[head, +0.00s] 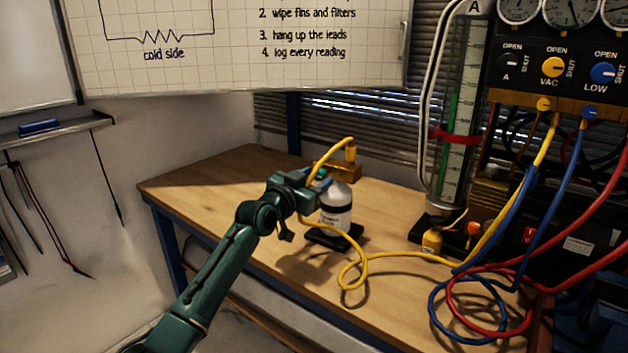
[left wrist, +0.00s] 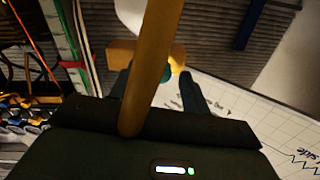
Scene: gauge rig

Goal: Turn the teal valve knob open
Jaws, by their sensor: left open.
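A grey cylinder (head: 337,208) with a white label stands on a dark base on the wooden bench in the head view. The teal valve knob (head: 321,173) shows as a small patch at its top, mostly hidden by my left gripper (head: 316,186). In the left wrist view a teal piece (left wrist: 166,73) shows between the fingers of my left gripper (left wrist: 157,88), partly behind a yellow hose. The left gripper is open and close to the knob; I cannot tell if it touches. My right gripper is not in view.
A gauge panel (head: 556,70) and coiled blue and red hoses (head: 470,310) stand right. The bench's left part (head: 210,185) is clear.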

